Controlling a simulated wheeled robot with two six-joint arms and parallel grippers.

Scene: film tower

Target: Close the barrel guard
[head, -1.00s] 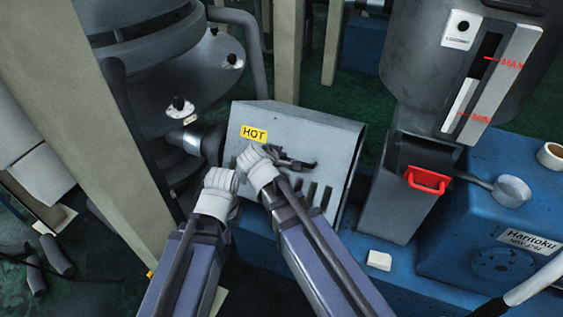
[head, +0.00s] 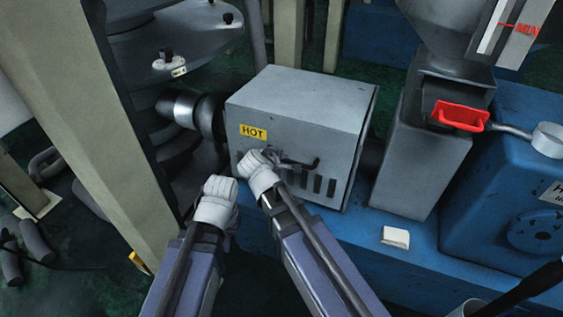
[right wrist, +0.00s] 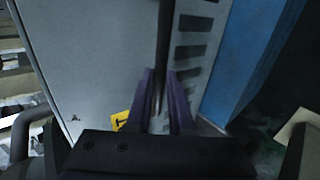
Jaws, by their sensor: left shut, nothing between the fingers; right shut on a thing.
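The barrel guard (head: 300,100) is a grey metal box with a yellow HOT label (head: 253,131), dark slots in its front and a dark bar handle (head: 303,164). Its front face stands about upright and its flat top shows. My right gripper (head: 260,160) is shut on the handle, just below the label. In the right wrist view, the purple fingers (right wrist: 163,100) close around the dark handle bar (right wrist: 164,45) in front of the grey guard face (right wrist: 90,50). My left gripper (head: 216,188) is shut and empty, left of the right one, near the guard's lower left corner.
A grey hopper column (head: 425,150) with a red handle (head: 460,116) stands right of the guard. A blue machine base (head: 480,215) carries a small white block (head: 396,237). A beige post (head: 120,130) stands at the left. A pipe joint (head: 185,110) meets the guard's left side.

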